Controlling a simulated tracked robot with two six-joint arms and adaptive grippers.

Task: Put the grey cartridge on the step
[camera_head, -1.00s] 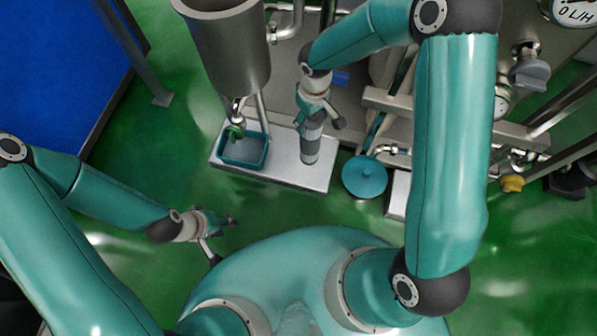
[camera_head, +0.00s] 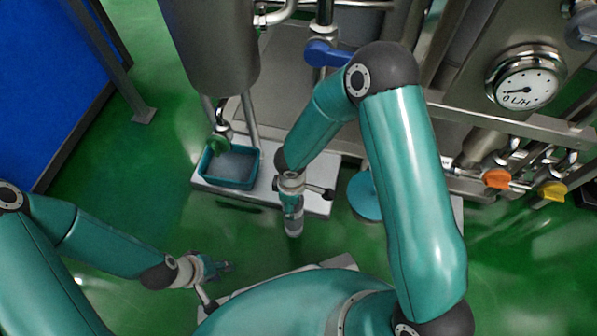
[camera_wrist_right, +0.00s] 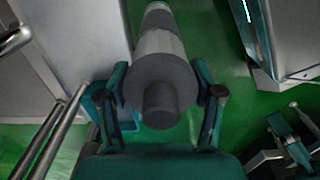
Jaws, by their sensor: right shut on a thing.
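The grey cartridge (camera_head: 294,220) is a cylinder with a dark band and a lighter one. My right gripper (camera_head: 291,196) is shut on it, and its lower end shows against the green floor in front of the light metal platform, which looks like the step (camera_head: 265,190). In the right wrist view the cartridge (camera_wrist_right: 160,75) sits between both fingers, its dark knobbed end toward the camera. Whether its far end touches anything cannot be told. My left gripper (camera_head: 220,284) is empty, its fingers spread, at lower left.
A teal tray (camera_head: 228,184) stands on the platform's left under a steel hopper (camera_head: 212,50). A round teal lid (camera_head: 364,196) is right of the platform. Pipes, a gauge (camera_head: 526,79) and orange (camera_head: 497,179) and yellow valve handles fill the right. Green floor is open at front left.

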